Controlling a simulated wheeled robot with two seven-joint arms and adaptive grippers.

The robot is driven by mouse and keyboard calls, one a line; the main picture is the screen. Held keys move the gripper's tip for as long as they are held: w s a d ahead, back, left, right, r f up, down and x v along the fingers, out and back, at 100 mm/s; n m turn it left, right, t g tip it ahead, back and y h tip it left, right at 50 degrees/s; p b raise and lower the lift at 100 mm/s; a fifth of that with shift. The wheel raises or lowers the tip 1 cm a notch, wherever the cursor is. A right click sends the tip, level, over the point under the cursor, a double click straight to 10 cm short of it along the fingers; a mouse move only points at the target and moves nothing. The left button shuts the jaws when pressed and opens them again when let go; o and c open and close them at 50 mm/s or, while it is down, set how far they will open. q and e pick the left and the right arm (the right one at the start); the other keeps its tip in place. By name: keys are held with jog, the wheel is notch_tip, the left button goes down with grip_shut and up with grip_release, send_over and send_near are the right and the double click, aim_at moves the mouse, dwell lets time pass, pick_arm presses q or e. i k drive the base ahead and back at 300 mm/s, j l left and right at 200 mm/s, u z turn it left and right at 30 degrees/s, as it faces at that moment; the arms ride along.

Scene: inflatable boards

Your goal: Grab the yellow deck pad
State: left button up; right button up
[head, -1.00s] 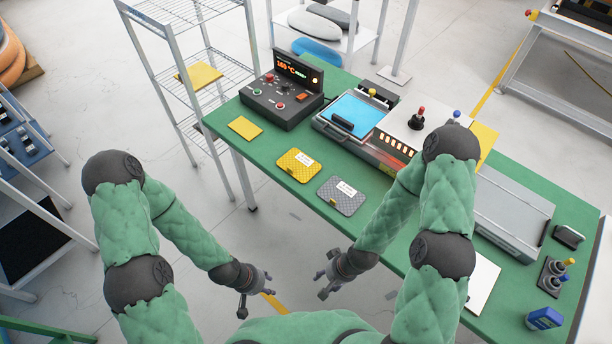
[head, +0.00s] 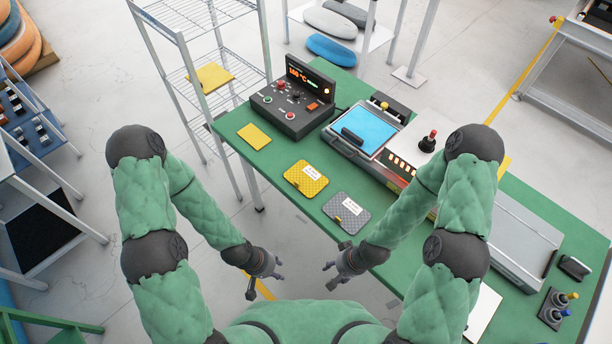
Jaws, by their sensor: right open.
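The yellow deck pad (head: 306,180) is a textured yellow rectangle with rounded corners and a white label. It lies flat near the front edge of the green table (head: 268,167), left of a similar grey pad (head: 347,213). My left gripper (head: 266,285) is open and empty, in front of the table and below the pad in the picture. My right gripper (head: 329,275) is open and empty, near the table's front edge and below the grey pad in the picture. Neither gripper touches a pad.
A plain yellow square (head: 254,137) and a control console (head: 299,103) are at the table's left end. A press with a blue plate (head: 366,128) stands behind the pads. A wire rack (head: 183,82) stands left of the table. Bare table surrounds the yellow pad.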

aim_at(307, 180)
jog(key=k, duration=0.15)
jog(key=i+j+u, duration=0.25)
jog(key=u, duration=0.2)
jog(key=i+u, duration=0.3)
jog(key=i+j, duration=0.05)
jog(key=i, duration=0.05)
